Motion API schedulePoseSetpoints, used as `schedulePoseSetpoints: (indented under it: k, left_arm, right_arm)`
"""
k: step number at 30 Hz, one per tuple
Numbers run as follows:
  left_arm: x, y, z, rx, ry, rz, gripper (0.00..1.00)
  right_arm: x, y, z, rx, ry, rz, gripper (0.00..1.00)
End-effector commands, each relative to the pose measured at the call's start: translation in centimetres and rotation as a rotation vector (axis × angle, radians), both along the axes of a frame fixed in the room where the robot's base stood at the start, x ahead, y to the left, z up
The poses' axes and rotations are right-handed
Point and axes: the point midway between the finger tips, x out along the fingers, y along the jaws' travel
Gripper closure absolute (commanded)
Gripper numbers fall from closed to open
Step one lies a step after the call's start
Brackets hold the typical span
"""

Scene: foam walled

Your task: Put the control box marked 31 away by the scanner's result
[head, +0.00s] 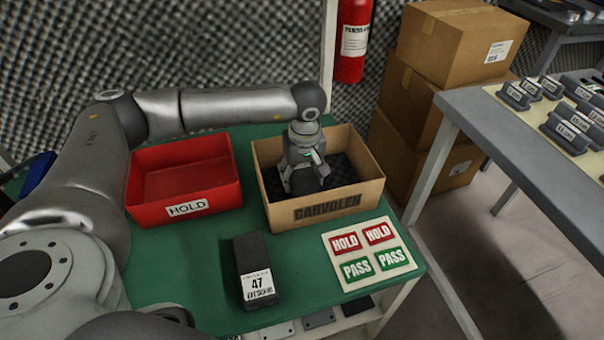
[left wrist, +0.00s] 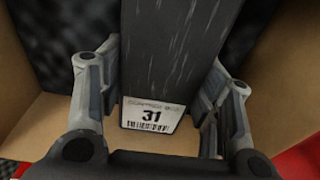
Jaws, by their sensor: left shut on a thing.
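The control box marked 31 (left wrist: 157,70) is dark grey with a white label on its end. My left gripper (head: 305,180) is shut on it, with fingers on both sides in the left wrist view. The gripper and its load are inside the open cardboard carton marked CARVOLEN (head: 327,209). I cannot tell whether the control box touches the carton's dark floor. A red tray marked HOLD (head: 187,210) stands left of the carton. No scanner is recognisable, and my right gripper is not in view.
A dark control box marked 47 (head: 254,262) stands at the front of the green table (head: 190,270). A card with HOLD and PASS labels (head: 368,250) lies to its right. A grey table (head: 540,160) with several labelled blocks and stacked cartons (head: 450,45) stand right.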

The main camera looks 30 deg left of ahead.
Motion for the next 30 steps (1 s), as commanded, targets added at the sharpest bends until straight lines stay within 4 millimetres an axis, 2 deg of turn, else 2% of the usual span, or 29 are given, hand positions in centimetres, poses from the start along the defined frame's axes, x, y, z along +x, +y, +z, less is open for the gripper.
schedulePoseSetpoints:
  k: [9, 10, 15, 30]
  left_arm:
    - [0.1, 0.0, -0.2, 0.000, -0.001, 0.000, 0.80]
    - [0.0, 0.0, -0.2, 0.000, 0.000, 0.000, 0.40]
    - [0.0, 0.0, -0.2, 0.000, 0.000, 0.000, 0.20]
    - [0.0, 0.0, 0.3, 0.000, 0.000, 0.000, 0.20]
  right_arm:
    - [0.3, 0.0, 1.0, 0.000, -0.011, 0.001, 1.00]
    - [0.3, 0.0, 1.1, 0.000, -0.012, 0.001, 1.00]
    - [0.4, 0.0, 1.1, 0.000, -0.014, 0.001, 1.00]
    - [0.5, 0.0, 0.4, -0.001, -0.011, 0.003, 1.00]
